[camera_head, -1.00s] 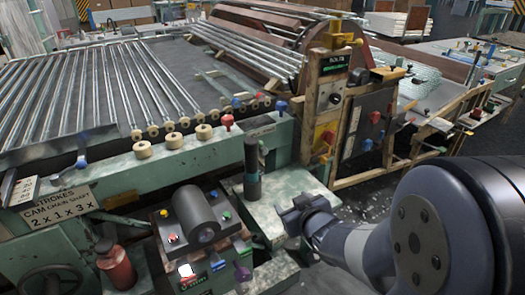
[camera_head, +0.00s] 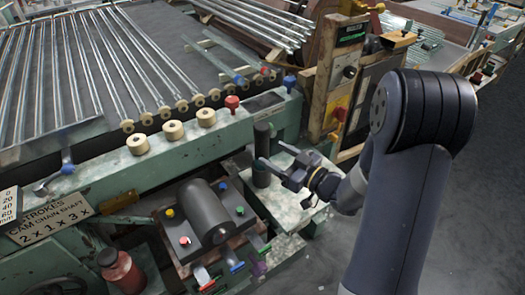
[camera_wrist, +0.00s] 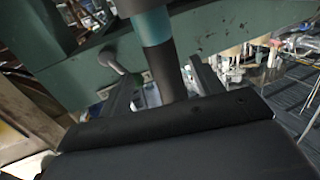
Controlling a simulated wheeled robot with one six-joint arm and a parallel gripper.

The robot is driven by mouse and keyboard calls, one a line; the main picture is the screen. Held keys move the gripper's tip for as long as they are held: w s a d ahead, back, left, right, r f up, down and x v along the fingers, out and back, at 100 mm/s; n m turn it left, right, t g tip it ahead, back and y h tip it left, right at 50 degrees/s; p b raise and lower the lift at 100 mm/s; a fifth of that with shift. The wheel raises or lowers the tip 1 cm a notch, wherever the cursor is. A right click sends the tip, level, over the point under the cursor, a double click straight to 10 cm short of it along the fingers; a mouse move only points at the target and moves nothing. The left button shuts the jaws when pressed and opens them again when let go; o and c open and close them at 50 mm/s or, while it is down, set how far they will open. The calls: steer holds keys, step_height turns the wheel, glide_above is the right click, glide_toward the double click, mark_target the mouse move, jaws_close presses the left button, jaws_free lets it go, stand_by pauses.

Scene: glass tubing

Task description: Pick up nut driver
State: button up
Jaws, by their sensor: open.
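The nut driver appears to be the upright dark cylinder with a teal lower part (camera_head: 262,137), standing on a pale green worn ledge (camera_head: 293,208) of the machine. In the wrist view its dark and teal shaft (camera_wrist: 168,72) runs between my two fingers. My gripper (camera_head: 272,160) is open and comes in from the right at about the height of the teal part. The fingers (camera_wrist: 163,88) lie on either side of the shaft. I cannot tell whether either one touches it. The far end of the cylinder is cut off in the wrist view.
A dark cylindrical housing (camera_head: 207,212) with coloured knobs stands left of the ledge. A green rail with wooden rollers (camera_head: 172,130) and a red knob (camera_head: 232,102) runs behind. A wooden control panel (camera_head: 340,70) stands at the back right. A red bottle (camera_head: 122,270) is at lower left.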

mark_target(256, 146)
steer(key=shift+x, duration=3.5)
steer(key=shift+s+a+f, duration=0.1)
steer(key=shift+s+a, duration=0.05)
steer(key=shift+s, duration=0.05)
jaws_close()
